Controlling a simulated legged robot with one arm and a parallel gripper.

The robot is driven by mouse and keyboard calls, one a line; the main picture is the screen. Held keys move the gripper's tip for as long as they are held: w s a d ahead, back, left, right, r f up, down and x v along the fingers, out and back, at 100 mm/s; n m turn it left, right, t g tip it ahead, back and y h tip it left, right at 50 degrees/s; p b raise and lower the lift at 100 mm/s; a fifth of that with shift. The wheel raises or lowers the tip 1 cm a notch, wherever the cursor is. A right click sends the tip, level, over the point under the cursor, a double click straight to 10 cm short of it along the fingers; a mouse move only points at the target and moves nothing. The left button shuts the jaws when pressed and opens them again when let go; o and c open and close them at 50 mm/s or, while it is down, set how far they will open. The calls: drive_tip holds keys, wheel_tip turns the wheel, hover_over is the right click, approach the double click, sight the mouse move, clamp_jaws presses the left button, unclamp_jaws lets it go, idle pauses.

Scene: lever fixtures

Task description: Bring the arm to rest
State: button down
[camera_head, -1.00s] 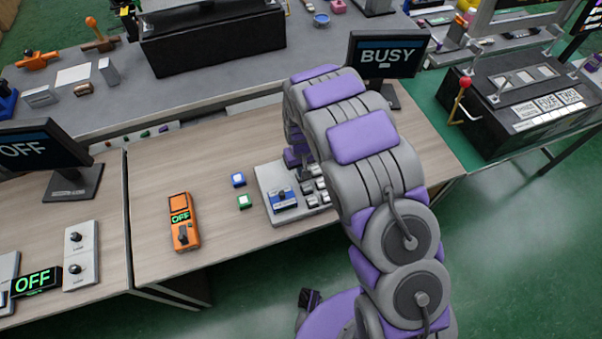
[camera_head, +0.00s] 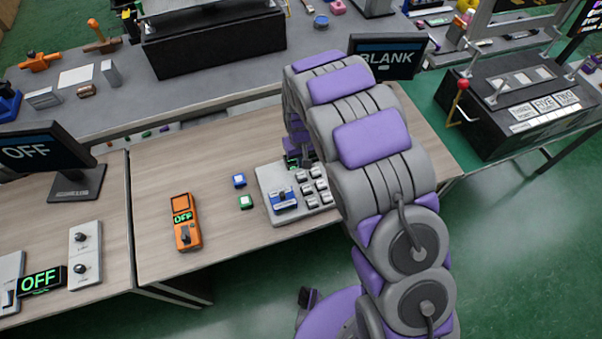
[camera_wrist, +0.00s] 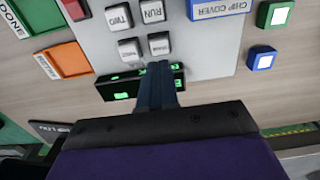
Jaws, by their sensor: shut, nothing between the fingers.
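My arm, grey with purple pads, arches from the lower right of the head view over the wooden desk. My gripper (camera_wrist: 158,75) shows in the wrist view, its dark fingers together with nothing between them. In the head view the panel (camera_head: 264,180) is partly hidden by my arm, which also hides the fingertips.
A monitor reading BLANK (camera_head: 385,58) stands behind my arm. An orange handheld device (camera_head: 185,222), a blue button block (camera_head: 239,180) and a green one (camera_head: 246,202) lie left of the panel. A black box with a red-knobbed lever (camera_head: 463,84) stands at right. The desk's left-middle is mostly bare.

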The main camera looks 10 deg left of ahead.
drive_tip(key=shift+r, duration=0.9)
drive_tip(key=s+d+r+m, duration=0.2)
drive_tip(key=s+d+r, duration=0.3)
drive_tip(key=d+r, duration=0.4)
drive_tip(key=s+d+r+m, duration=0.2)
drive_tip(key=s+d+r, duration=0.3)
drive_tip(key=d+r, duration=0.4)
drive_tip(key=s+d+r+m, duration=0.1)
drive_tip(key=s+d+r, duration=0.1)
drive_tip(key=s, duration=0.5)
drive_tip(key=s+d+r+m+g, duration=0.1)
drive_tip(key=s+d, duration=0.3)
drive_tip(key=s, duration=0.4)
drive_tip(key=s+d+r, duration=0.3)
drive_tip(key=s+r, duration=0.1)
drive_tip(key=s, duration=0.3)
drive_tip(key=shift+s+d+m+g, duration=0.15)
drive_tip(key=shift+s+m+g, duration=0.05)
drive_tip(key=shift+m+g, duration=0.2)
